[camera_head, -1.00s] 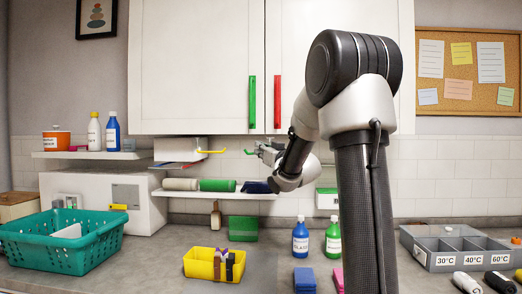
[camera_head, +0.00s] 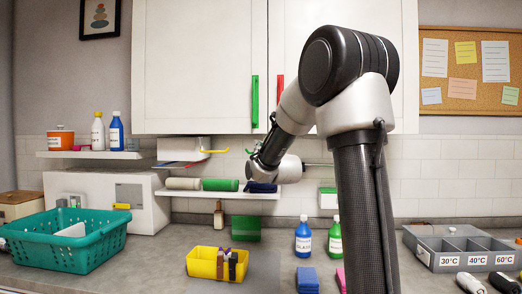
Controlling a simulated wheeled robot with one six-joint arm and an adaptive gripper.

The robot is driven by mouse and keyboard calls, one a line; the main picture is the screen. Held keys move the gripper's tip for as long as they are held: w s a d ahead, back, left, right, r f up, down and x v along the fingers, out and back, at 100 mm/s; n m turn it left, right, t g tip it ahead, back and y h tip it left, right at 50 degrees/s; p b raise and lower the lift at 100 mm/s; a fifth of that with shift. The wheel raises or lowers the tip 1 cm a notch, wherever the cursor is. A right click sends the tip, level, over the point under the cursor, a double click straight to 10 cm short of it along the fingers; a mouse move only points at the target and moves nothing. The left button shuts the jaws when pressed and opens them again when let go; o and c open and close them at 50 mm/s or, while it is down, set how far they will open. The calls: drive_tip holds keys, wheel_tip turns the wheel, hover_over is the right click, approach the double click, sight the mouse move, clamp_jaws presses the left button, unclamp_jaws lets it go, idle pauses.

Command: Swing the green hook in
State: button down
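The green hook (camera_head: 250,151) hangs under the wall cabinet, below the green door handle. Only its short green tip shows, just left of my arm; the rest is hidden behind my wrist. My wrist is right beside the hook in the picture. My gripper's fingers are mostly hidden behind my own arm links, so I cannot see whether they are open or shut, or whether they touch the hook.
A yellow hook (camera_head: 213,151) sticks out left of the green one. Below is a narrow shelf (camera_head: 240,194) with rolled cloths, including a green roll (camera_head: 220,185). A yellow bin (camera_head: 203,266) and teal basket (camera_head: 70,262) stand on the counter.

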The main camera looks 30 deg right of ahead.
drive_tip(key=shift+w+a+h, duration=0.2)
drive_tip(key=shift+w+h, duration=0.1)
drive_tip(key=shift+w, duration=1.55)
